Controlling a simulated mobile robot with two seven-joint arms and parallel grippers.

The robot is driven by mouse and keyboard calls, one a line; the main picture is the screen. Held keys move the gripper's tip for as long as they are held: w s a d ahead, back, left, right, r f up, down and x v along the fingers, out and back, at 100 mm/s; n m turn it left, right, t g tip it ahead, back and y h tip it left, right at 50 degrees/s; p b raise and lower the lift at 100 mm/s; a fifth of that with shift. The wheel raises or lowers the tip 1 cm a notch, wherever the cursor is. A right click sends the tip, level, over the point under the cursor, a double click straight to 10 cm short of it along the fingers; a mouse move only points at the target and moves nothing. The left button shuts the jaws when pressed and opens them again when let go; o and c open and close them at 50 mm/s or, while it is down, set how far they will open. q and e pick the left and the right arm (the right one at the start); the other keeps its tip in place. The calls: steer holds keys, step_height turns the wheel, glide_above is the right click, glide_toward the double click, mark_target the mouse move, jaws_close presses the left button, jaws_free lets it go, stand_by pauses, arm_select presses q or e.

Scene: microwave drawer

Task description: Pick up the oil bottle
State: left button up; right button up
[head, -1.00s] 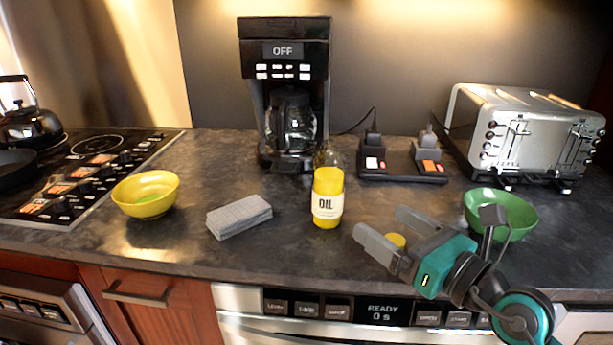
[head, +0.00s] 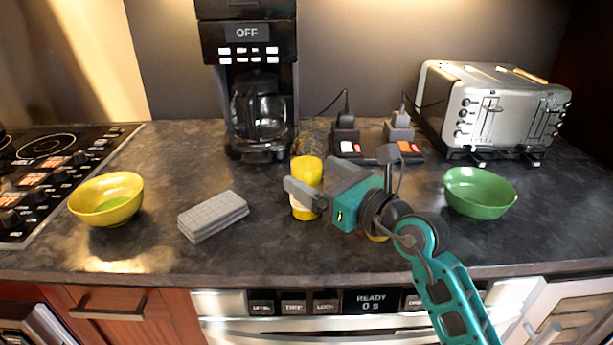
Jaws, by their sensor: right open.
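The oil bottle (head: 304,172) is yellow with a pale label and stands upright on the dark counter, in front of the coffee maker. My right gripper (head: 312,176) is open at the bottle, reaching in from the right. Its near finger crosses in front of the bottle's middle and hides most of the label. Its far finger shows at the bottle's right, towards the back. I cannot tell whether either finger touches the bottle. My left gripper is not in view.
A coffee maker (head: 249,80) stands behind the bottle. A grey folded cloth (head: 212,217) and a yellow bowl (head: 105,203) lie to the left. A green bowl (head: 480,193) and a toaster (head: 497,112) are at the right. A small yellow thing (head: 377,238) is partly hidden under my gripper.

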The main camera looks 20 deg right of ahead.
steer(key=x, duration=0.5)
steer(key=shift+r, duration=0.25)
steer(key=shift+c, duration=0.2)
steer(key=shift+r, duration=0.1)
steer(key=c, duration=1.2)
